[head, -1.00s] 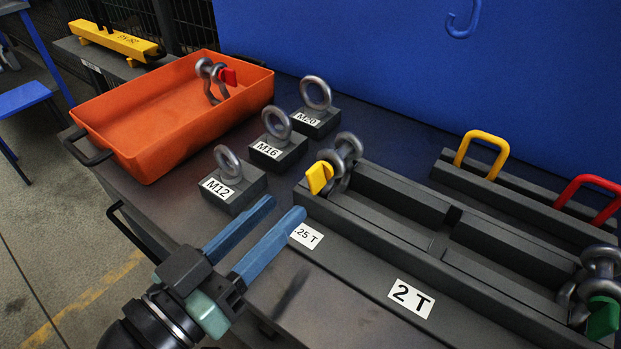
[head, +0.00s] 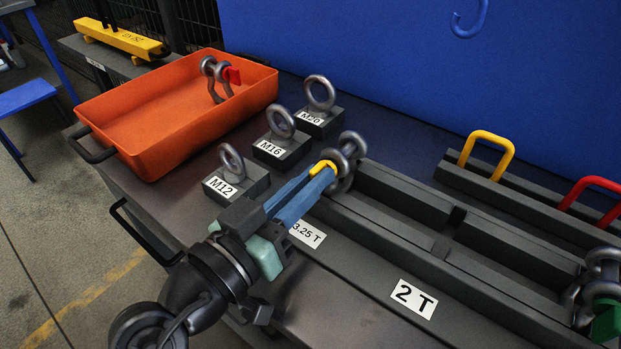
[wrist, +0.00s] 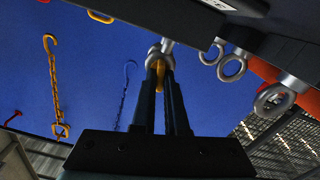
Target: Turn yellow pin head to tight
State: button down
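The yellow pin head (head: 323,167) is on a grey shackle (head: 350,150) standing at the left end of the long dark rack, by the 3.25 T label (head: 307,234). My gripper (head: 314,178) reaches it from the lower left, its blue fingers close together with the yellow head between their tips. Only the outer part of the head shows in the head view. In the wrist view the yellow pin head (wrist: 160,92) shows between the two dark fingers, with the grey shackle (wrist: 160,52) just beyond the tips.
Ring bolts on blocks labelled M12 (head: 235,183), M16 (head: 282,150) and M20 (head: 318,117) stand close left of the shackle. An orange tray (head: 140,128) holds a red-pinned shackle (head: 220,80). A green-pinned shackle (head: 600,285) is at the rack's right end.

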dwell(0.3)
jog(key=shift+f+m+b, duration=0.2)
jog(key=shift+m+b, duration=0.6)
jog(key=shift+b, duration=0.4)
jog(key=shift+r+m+b, duration=0.2)
jog(key=shift+m+b, duration=0.3)
jog(key=shift+m, duration=0.3)
jog(key=c, duration=0.9)
grip_release()
jog(key=shift+c, duration=0.2)
jog(key=shift+s, duration=0.1)
jog(key=v, duration=1.2)
jog(key=shift+s+a+p, duration=0.25)
jog(key=shift+s+p, duration=0.05)
jog(key=shift+p, duration=0.15)
